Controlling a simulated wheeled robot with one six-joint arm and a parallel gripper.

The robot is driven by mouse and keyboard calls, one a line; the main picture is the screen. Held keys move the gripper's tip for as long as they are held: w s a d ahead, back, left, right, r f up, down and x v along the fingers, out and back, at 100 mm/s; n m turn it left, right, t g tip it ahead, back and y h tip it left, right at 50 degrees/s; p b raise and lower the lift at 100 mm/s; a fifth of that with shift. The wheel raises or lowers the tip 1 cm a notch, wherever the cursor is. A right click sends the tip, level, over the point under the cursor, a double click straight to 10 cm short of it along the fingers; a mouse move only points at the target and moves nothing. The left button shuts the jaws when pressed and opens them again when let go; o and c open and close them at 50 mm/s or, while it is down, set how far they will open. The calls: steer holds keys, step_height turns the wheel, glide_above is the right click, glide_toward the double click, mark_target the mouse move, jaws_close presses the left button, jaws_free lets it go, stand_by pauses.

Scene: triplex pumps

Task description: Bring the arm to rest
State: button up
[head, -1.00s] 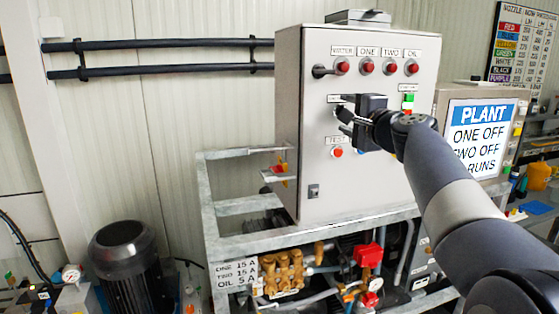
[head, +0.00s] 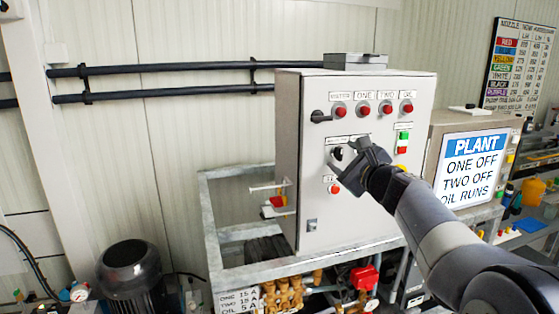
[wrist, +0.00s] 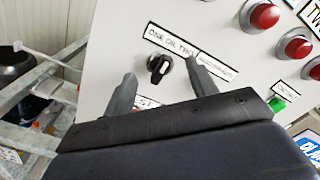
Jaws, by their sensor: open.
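My gripper (head: 347,170) is in front of the grey control cabinet (head: 290,160), close to its panel face. Its two fingers are apart, and nothing shows between them as held. In the wrist view the fingers (wrist: 163,88) stand on either side of a black rotary knob (wrist: 159,67) on the panel; I cannot tell whether they touch it. My arm reaches in from the lower right in the head view. The gripper hides part of the lower panel.
A steel frame (head: 214,240) surrounds the cabinet. A PLANT sign (head: 474,168) stands to the right. A black motor (head: 130,275) is at lower left.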

steer(key=b+v, duration=0.2)
steer(key=v, duration=0.8)
steer(key=shift+s, duration=0.35)
steer(key=shift+d, duration=0.1)
